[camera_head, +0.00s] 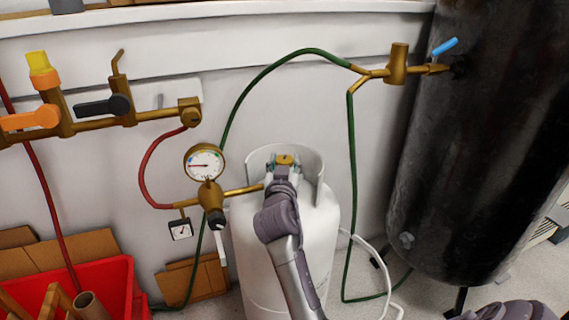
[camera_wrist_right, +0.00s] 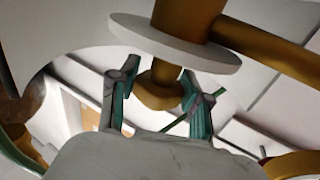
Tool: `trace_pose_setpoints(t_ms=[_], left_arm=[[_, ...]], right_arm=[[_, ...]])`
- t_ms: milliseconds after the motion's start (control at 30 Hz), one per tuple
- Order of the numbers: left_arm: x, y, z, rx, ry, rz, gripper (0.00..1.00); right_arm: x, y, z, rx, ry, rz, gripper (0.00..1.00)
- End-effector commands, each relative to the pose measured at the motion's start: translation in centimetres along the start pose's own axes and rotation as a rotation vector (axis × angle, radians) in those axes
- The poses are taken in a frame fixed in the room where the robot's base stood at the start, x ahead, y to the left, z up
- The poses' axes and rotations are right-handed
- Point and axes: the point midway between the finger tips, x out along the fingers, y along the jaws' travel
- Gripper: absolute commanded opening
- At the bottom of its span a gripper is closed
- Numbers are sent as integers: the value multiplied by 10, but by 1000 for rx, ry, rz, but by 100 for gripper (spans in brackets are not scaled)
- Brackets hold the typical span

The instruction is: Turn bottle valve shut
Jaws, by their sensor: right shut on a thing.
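The white gas bottle (camera_head: 318,225) stands upright on the floor in the middle of the head view, with a raised collar round its top. Its brass valve (camera_head: 285,159) sits at the top, inside the collar. My right gripper (camera_head: 284,163) reaches up from below and is shut on the valve. In the right wrist view, the brass valve knob (camera_wrist_right: 160,93) is between the two teal-padded fingers of the gripper (camera_wrist_right: 160,84). A pale disc (camera_wrist_right: 175,43) and a thicker brass body lie beyond the knob. My left gripper is not in view.
A pressure gauge (camera_head: 204,162) on a brass regulator stands left of the bottle. A green hose (camera_head: 351,190) runs to a large black tank (camera_head: 450,150) at right. A brass manifold (camera_head: 95,124) is on the wall. A red crate (camera_head: 115,285) is at lower left.

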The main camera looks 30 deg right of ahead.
Motion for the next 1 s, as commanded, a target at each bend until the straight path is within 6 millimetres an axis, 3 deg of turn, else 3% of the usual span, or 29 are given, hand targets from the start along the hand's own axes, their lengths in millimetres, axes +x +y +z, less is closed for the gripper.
trace_pose_setpoints(t_ms=[67, 100, 267, 633, 1000], left_arm=[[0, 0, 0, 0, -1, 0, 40], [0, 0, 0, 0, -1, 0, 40], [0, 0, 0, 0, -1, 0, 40], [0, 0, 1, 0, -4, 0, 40], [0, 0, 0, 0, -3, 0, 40]], right_arm=[[0, 0, -2, 0, 4, 0, 13], [0, 0, -2, 0, 4, 0, 49], [0, 0, -2, 1, 3, 0, 74], [0, 0, -6, 3, 3, 0, 74], [0, 0, -72, 6, 6, -1, 74]])
